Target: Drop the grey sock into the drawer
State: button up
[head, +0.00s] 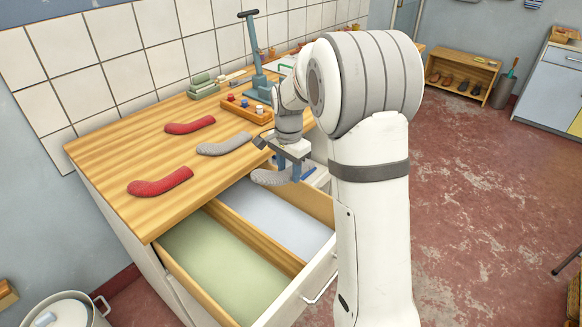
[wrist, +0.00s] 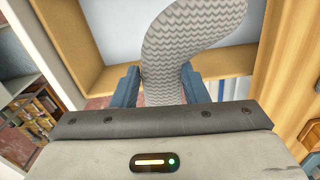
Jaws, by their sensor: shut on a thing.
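A grey knitted sock (head: 267,177) hangs from my gripper (head: 293,170) above the open drawer (head: 312,280). In the wrist view the sock (wrist: 180,45) shows a zigzag knit and lies between my gripper's two blue fingers (wrist: 157,85), which are shut on it. The drawer has a wooden divider (head: 255,238) between a green-floored compartment (head: 215,262) and a pale blue-grey one (head: 283,218). The sock is over the far end of the pale compartment and apart from the drawer floor. My arm hides part of the drawer's right side.
On the wooden worktop (head: 110,150) lie another grey sock (head: 224,144) and two red socks (head: 160,182) (head: 190,125). A wooden tray (head: 245,112) with small coloured items stands behind.

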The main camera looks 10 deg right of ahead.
aim_at(288, 172)
jog(key=o, duration=1)
notch_tip(288, 172, up, 8)
jog(key=shift+f, duration=0.1)
jog(key=s+n+t, duration=0.1)
jog(key=s+n, duration=0.3)
jog(key=s, duration=0.5)
jog(key=s+n, duration=0.4)
jog(key=s, duration=0.5)
jog(key=s+a+n+t+p, duration=0.1)
jog(key=s+n, duration=0.2)
jog(key=s, duration=0.6)
jog(key=shift+s+r+n+t, duration=0.1)
jog(key=shift+r+n+t, duration=0.2)
jog(key=shift+n, duration=0.1)
